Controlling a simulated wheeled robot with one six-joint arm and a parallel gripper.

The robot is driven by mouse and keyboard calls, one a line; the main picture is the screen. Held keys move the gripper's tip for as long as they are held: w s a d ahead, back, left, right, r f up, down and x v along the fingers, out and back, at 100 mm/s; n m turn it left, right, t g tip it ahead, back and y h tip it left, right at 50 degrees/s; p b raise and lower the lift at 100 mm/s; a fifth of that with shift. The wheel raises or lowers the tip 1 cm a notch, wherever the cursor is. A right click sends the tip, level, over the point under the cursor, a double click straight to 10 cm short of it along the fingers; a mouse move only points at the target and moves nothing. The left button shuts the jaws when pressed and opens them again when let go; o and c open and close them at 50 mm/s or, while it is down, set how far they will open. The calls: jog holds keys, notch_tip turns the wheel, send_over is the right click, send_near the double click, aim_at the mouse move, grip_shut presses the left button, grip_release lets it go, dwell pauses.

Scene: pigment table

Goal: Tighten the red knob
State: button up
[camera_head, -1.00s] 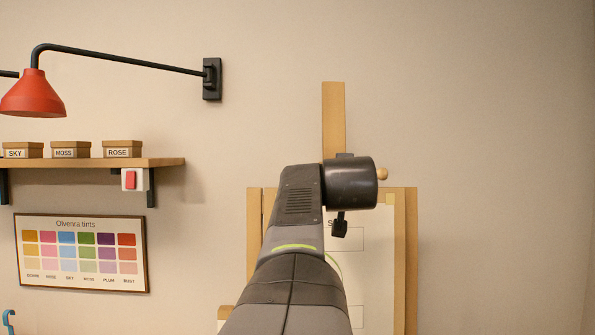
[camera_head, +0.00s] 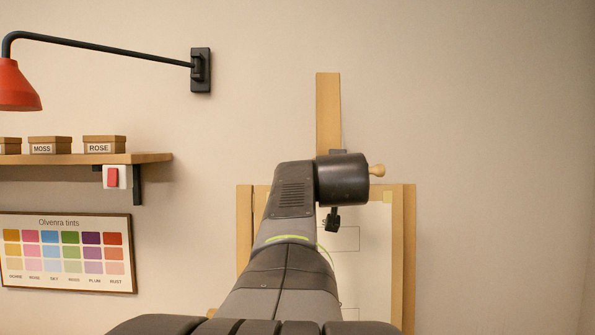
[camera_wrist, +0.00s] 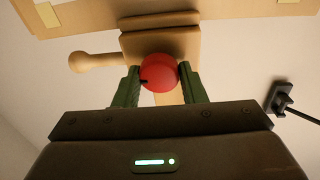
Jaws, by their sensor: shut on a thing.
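The red knob (camera_wrist: 158,73) shows in the wrist view, on a wooden clamp block (camera_wrist: 160,45) of the easel. My gripper (camera_wrist: 162,88) has its two green fingers on either side of the knob, shut on it. A dark mark shows on the knob's left side. In the head view my arm hides the knob and fingers; the easel mast (camera_head: 328,110) rises behind my wrist.
A wooden peg handle (camera_wrist: 92,62) sticks out beside the knob; its end also shows in the head view (camera_head: 377,170). A red lamp (camera_head: 16,87) hangs from a wall bracket (camera_head: 201,70). A shelf (camera_head: 90,159) with labelled boxes is at left. The wall at right is clear.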

jog(key=shift+n, duration=0.3)
jog(key=shift+d+f+n+y+b, duration=0.1)
jog(key=shift+n+y+b, duration=0.4)
jog(key=shift+n+b, duration=2.1)
jog(key=shift+a+r+n+y+b, duration=0.1)
jog(key=shift+n+y+b, duration=0.4)
jog(key=shift+n+b, duration=2.1)
jog(key=shift+d+f+n+y+b, duration=0.1)
jog(key=shift+n+y+b, duration=0.4)
jog(key=shift+n+b, duration=2.1)
jog(key=shift+n+p, duration=0.75)
jog(key=shift+n, duration=0.15)
jog(key=o, duration=1)
jog(key=shift+s, duration=0.1)
